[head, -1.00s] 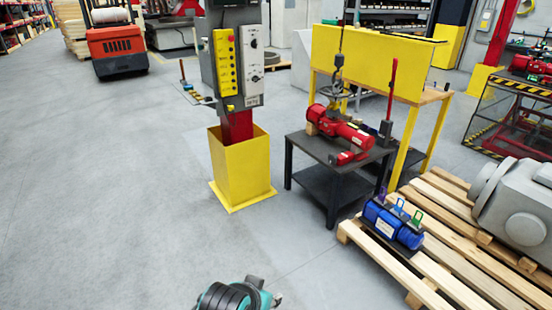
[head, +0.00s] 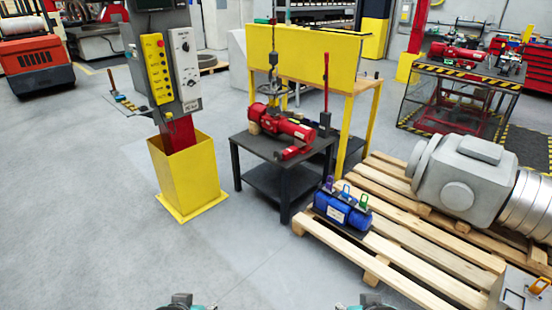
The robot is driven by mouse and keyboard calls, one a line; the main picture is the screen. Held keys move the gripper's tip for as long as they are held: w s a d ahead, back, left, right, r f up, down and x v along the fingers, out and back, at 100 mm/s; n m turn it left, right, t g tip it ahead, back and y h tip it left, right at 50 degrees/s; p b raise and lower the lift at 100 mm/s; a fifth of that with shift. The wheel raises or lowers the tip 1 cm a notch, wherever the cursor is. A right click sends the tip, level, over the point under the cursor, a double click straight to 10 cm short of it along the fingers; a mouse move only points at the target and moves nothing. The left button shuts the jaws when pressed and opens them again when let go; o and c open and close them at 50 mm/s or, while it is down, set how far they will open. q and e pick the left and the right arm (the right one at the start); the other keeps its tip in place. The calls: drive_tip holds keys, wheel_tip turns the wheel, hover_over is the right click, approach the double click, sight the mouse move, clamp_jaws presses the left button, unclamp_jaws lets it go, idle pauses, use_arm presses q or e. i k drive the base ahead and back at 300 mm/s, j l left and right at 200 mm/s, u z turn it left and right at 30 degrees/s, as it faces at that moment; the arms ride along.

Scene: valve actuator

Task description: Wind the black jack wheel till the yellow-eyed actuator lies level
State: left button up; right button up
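A red actuator (head: 282,122) lies on a black table (head: 262,150) near the middle of the head view, with a chain and hook (head: 273,60) above it. A dark handwheel (head: 270,91) stands over its left part. I cannot tell whether this is the jack wheel, and I make out no yellow eye on this actuator. A blue actuator (head: 340,210) with purple, blue and green eyes lies on the pallet. A grey box (head: 515,293) with an orange-yellow loop (head: 539,286) shows at the bottom right. Only small parts of my arms show at the bottom edge; neither gripper is visible.
A yellow-based control post (head: 186,178) stands left of the table. A yellow-panelled bench (head: 302,55) is behind it. The wooden pallet (head: 400,262) with a large grey machine (head: 465,180) fills the right. The floor at the front left is clear.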

sight(277, 154)
drive_tip(key=i+j, duration=0.1)
drive_tip(key=i, duration=0.4)
drive_tip(key=i+z, duration=0.1)
drive_tip(key=i, duration=0.4)
drive_tip(key=i+j, duration=0.2)
drive_tip(key=i, duration=0.3)
drive_tip(key=i+j+z, duration=0.1)
drive_tip(key=i, duration=0.4)
drive_tip(key=i+j, duration=0.15)
drive_tip(key=i, duration=0.35)
drive_tip(key=i+j, duration=0.2)
drive_tip(key=i, duration=0.3)
drive_tip(key=l+z, duration=0.05)
